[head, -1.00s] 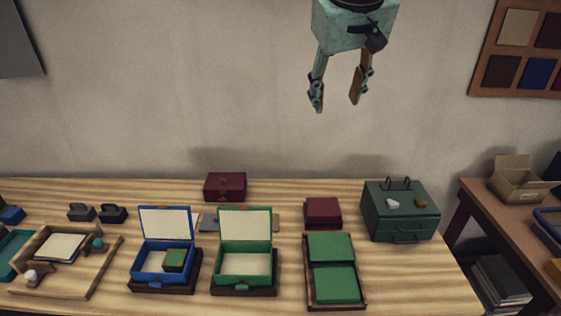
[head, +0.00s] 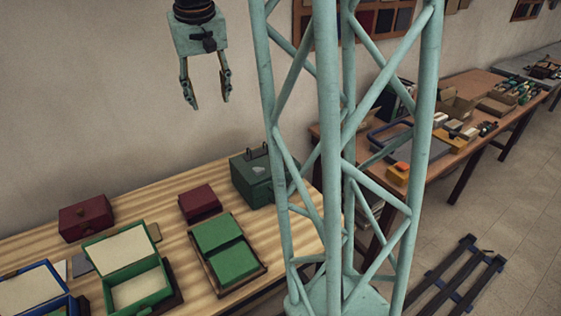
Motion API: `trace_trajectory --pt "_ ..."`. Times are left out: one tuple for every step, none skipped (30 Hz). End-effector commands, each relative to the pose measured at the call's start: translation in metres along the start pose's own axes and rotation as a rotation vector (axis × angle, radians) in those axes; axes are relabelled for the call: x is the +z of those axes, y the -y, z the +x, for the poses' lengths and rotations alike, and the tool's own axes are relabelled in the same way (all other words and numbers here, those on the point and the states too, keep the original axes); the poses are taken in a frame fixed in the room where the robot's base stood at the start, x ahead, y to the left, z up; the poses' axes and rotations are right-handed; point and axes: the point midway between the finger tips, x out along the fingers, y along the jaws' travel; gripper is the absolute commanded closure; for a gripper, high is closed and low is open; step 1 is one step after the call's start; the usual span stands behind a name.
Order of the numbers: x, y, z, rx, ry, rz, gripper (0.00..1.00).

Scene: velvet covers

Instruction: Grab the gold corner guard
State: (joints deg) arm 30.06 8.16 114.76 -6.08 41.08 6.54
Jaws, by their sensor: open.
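My gripper (head: 210,104) hangs open and empty in front of the wall, high above the back of the near table. A dark green box (head: 250,178) with dark wire handles stands at the table's right end, below and to the right of my gripper. A small white piece (head: 259,170) lies on its lid. A small gold piece, possibly the gold corner guard, showed on this lid in the earlier view. I cannot make it out now, as my lattice column covers the box's right part.
On the wooden table (head: 165,227) stand a dark red box (head: 86,218), a dark red block (head: 199,202), an open green box (head: 118,252) and a tray with green pads (head: 232,260). A second, cluttered table (head: 465,152) stands right. A dark rack (head: 462,275) lies on the floor.

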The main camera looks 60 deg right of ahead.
Motion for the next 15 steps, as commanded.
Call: trace_trajectory --pt "-0.004 -0.008 0.008 0.002 0.013 0.021 0.56" --pt "-0.006 -0.012 0.013 0.003 0.019 0.033 0.56" --pt "-0.008 -0.018 0.018 0.005 0.027 0.049 0.56" --pt "-0.010 -0.022 0.023 0.005 0.034 0.061 0.56" --pt "-0.012 -0.026 0.028 0.006 0.040 0.073 0.56" --pt "-0.014 -0.032 0.034 0.007 0.049 0.089 0.56" --pt "-0.015 -0.036 0.039 0.008 0.056 0.100 0.56" --pt "-0.017 -0.040 0.043 0.009 0.062 0.113 0.56" --pt "-0.019 -0.046 0.050 0.009 0.070 0.129 0.56" --pt "-0.020 -0.051 0.054 0.010 0.076 0.142 0.56" --pt "-0.021 -0.055 0.059 0.011 0.082 0.154 0.56" --pt "-0.022 -0.061 0.066 0.012 0.091 0.171 0.56" --pt "-0.023 -0.066 0.071 0.013 0.098 0.183 0.56" --pt "-0.025 -0.071 0.075 0.013 0.103 0.195 0.56" --pt "-0.026 -0.077 0.082 0.014 0.111 0.210 0.56"
